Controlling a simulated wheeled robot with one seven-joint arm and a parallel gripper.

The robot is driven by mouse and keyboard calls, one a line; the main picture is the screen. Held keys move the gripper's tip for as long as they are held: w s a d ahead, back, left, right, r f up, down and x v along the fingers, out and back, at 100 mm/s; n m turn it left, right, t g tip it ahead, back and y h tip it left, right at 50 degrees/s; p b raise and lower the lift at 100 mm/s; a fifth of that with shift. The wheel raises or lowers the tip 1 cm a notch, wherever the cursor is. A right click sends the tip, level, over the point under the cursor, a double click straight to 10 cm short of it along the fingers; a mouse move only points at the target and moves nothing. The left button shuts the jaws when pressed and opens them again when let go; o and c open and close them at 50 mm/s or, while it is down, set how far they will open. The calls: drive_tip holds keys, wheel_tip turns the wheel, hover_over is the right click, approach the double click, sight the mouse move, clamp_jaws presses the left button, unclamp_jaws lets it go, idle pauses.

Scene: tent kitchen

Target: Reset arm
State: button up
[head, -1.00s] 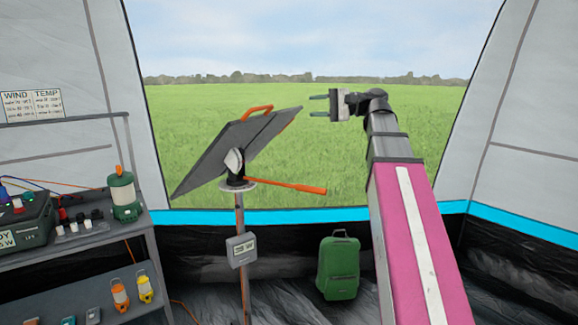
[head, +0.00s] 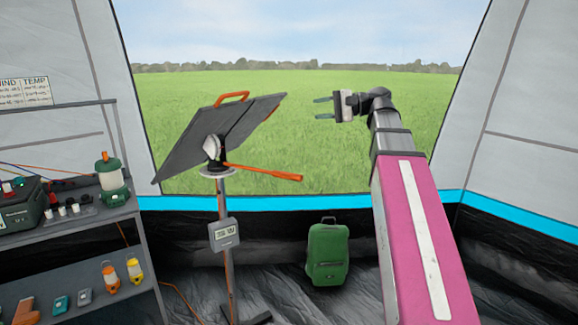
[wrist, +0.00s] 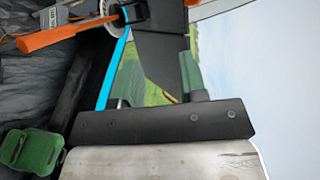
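My gripper (head: 325,108) is at the end of my raised arm, right of centre in the head view. Its two fingers point left with a clear gap between them, and nothing shows in the gap. The gripper is apart from the dark tilted panel (head: 225,130) on a stand to its left. In the wrist view, the panel (wrist: 160,65) and its orange handle (wrist: 65,32) show beyond the gripper's dark base bar.
A meter (head: 223,234) hangs on the panel's post. A green backpack (head: 327,253) stands on the floor by the tent wall. A shelf (head: 75,225) at left holds lanterns and small devices. Open air surrounds my gripper before the window opening.

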wheel_tip(320, 180, down, 32)
drive_tip(key=w+d+m+h, duration=0.1)
drive_tip(key=w+m+h, duration=0.1)
drive_tip(key=h, duration=0.5)
drive_tip(key=s+d+f+n+h, duration=0.1)
drive_tip(key=s+d+f+h, duration=0.1)
drive_tip(key=f, duration=0.7)
drive_tip(key=s+d+f+n+g+h, duration=0.1)
drive_tip(key=s+d+f+h, duration=0.2)
drive_tip(key=s+f, duration=0.3)
drive_tip(key=s+d+f+n+g+h, duration=0.1)
drive_tip(key=s+d+f+n+h, duration=0.1)
drive_tip(key=f, duration=1.1)
drive_tip(key=shift+s+d+h, duration=0.55)
drive_tip(key=shift+s+h, duration=0.45)
drive_tip(key=shift+h, duration=0.1)
